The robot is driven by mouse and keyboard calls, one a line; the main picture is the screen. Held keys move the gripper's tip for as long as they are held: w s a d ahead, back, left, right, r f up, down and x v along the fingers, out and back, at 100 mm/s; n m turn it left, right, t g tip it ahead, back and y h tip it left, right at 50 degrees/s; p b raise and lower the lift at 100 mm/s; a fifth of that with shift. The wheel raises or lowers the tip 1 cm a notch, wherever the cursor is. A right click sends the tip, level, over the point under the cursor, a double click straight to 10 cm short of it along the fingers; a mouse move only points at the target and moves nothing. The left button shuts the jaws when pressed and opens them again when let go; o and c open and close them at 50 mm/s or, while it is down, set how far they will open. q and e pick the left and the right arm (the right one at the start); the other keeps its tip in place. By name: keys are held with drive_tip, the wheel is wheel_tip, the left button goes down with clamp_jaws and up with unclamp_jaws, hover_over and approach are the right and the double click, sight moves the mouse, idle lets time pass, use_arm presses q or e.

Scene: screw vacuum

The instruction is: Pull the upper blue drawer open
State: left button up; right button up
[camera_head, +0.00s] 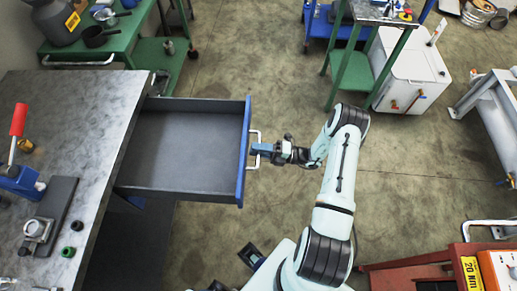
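The upper drawer (185,150) is pulled well out of the left workbench, and its dark grey inside shows empty. Its blue front panel (244,150) faces right and carries a pale bar handle (254,137). My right gripper (260,149) reaches in from the right, with its fingers at the middle of the handle. The fingers look closed around the bar, seen from above.
The grey workbench top (80,100) at the left holds a red-handled tool (18,122) and small parts. A green cart (115,45) stands behind the drawer. A red cart (410,270) is at lower right. Floor right of the drawer is clear around my arm.

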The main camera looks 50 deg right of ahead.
drive_tip(key=b+v, duration=0.2)
drive_tip(key=v, duration=1.1)
drive_tip(key=shift+s, duration=0.15)
drive_tip(key=shift+d, duration=0.15)
